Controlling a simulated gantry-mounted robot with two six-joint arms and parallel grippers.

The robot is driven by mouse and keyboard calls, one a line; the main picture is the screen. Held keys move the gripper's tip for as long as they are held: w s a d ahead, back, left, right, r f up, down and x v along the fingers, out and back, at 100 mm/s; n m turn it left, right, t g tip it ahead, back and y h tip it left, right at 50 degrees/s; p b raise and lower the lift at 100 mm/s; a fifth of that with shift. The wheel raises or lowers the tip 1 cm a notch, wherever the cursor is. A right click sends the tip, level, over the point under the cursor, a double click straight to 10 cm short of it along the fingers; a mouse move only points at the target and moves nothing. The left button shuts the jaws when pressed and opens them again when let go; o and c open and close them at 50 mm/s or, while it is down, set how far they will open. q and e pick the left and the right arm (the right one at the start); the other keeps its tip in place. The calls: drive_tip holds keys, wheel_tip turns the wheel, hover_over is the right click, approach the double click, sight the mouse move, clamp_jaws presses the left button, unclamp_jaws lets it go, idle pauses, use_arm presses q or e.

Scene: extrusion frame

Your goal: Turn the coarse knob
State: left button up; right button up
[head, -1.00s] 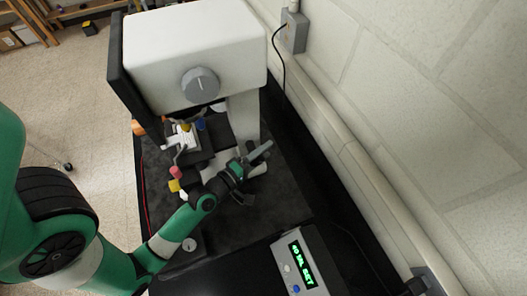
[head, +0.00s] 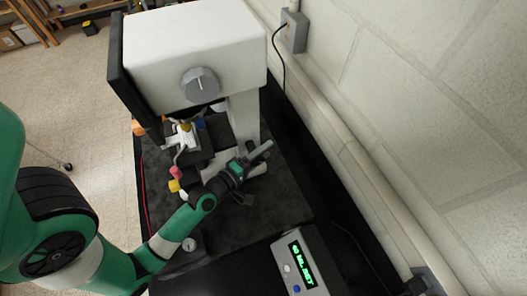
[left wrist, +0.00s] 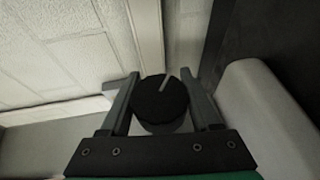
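My left gripper (head: 258,158) reaches in at the lower right side of the white microscope-like instrument (head: 190,48). In the left wrist view, a dark round knob (left wrist: 160,100) with a pale pointer line sits between the two fingers of my left gripper (left wrist: 160,76). The fingers lie on either side of the knob, very close to its edges. I cannot tell whether they press on it. In the head view, my gripper hides this knob. A different grey knob (head: 200,84) with a white mark is on the instrument's front. My right gripper is not in view.
A grey box with a green display (head: 301,265) stands at the lower right; its text is too small to read surely. Yellow and pink parts (head: 174,180) stick out left of my arm. A pale wall (head: 430,110) runs along the right.

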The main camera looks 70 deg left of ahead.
use_arm(q)
drive_tip(key=o, duration=0.4)
drive_tip(key=b+v, duration=0.3)
drive_tip(key=v, duration=0.4)
drive_tip(key=shift+s+d, duration=0.15)
drive_tip(key=shift+s, duration=0.1)
